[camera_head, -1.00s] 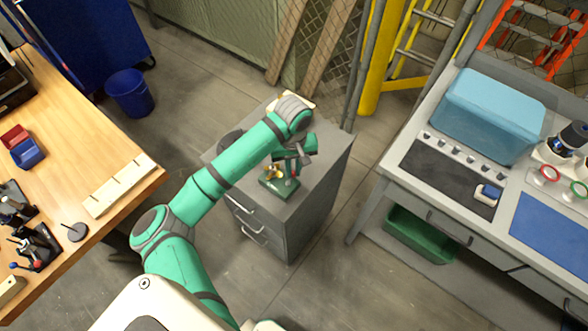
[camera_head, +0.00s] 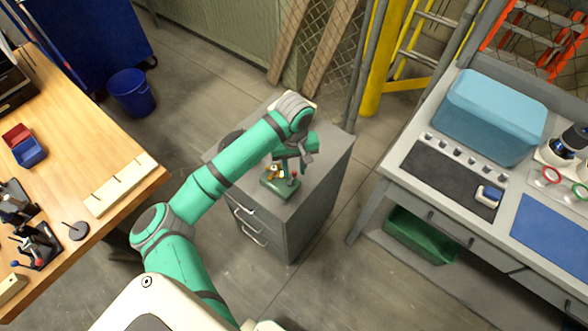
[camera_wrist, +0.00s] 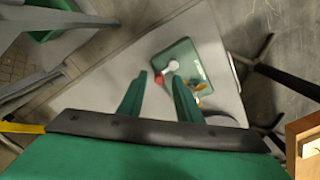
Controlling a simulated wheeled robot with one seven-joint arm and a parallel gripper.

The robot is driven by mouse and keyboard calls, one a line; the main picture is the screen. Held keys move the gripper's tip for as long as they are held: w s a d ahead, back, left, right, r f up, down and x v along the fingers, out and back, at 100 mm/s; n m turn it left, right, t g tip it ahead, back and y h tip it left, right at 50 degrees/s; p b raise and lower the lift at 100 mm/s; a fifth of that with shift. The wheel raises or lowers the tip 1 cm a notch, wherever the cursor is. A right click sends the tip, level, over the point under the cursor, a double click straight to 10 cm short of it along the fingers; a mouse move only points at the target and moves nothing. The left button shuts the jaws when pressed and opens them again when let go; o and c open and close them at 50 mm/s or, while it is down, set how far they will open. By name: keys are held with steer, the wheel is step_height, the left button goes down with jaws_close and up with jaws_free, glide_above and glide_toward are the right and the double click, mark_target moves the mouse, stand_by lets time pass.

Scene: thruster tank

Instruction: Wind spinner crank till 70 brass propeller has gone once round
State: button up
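The spinner stands on the grey cabinet top, with a green base (camera_head: 282,189) that also shows in the wrist view (camera_wrist: 190,55). Its brass propeller (camera_head: 273,171) is on the left of the base; in the wrist view it (camera_wrist: 203,87) is partly hidden behind the right finger. The crank has a pale arm (camera_wrist: 172,66) and a red knob (camera_wrist: 157,78). My gripper (camera_wrist: 160,76) is open, its two green fingers apart, and the red knob shows between the fingertips. I cannot tell whether a finger touches it. In the head view my gripper (camera_head: 304,163) is just above the spinner.
The cabinet (camera_head: 325,185) is small, with a dark round thing (camera_head: 231,140) at its left, partly behind my arm. A wooden bench (camera_head: 90,130) stands at left and a grey workbench (camera_head: 375,205) at right.

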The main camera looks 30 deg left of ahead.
step_height(320, 180, up, 10)
stand_by(0.4)
stand_by(0.4)
